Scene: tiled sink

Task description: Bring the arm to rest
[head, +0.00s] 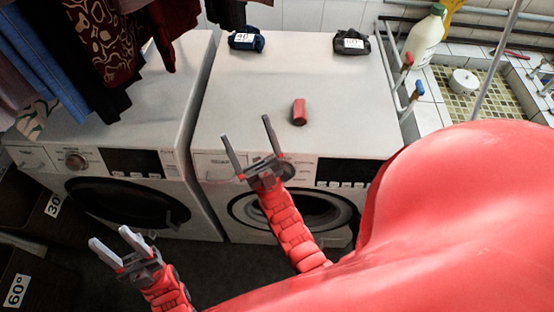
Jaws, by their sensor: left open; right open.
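My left gripper (112,238) is open and empty at the lower left, in front of the left washing machine (150,105). My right gripper (246,128) is open and empty. In the picture its fingers overlap the front edge of the right washing machine (310,75); I cannot tell how far above or in front of it they are. Both arms are red and reach up from the bottom of the view.
A small red object (299,112) stands on the right machine, right of my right gripper and apart from it. Two dark labelled bundles (246,39) (351,43) lie behind. Clothes (95,45) hang at upper left. A bottle (424,38) and tiled sink (470,95) are at right.

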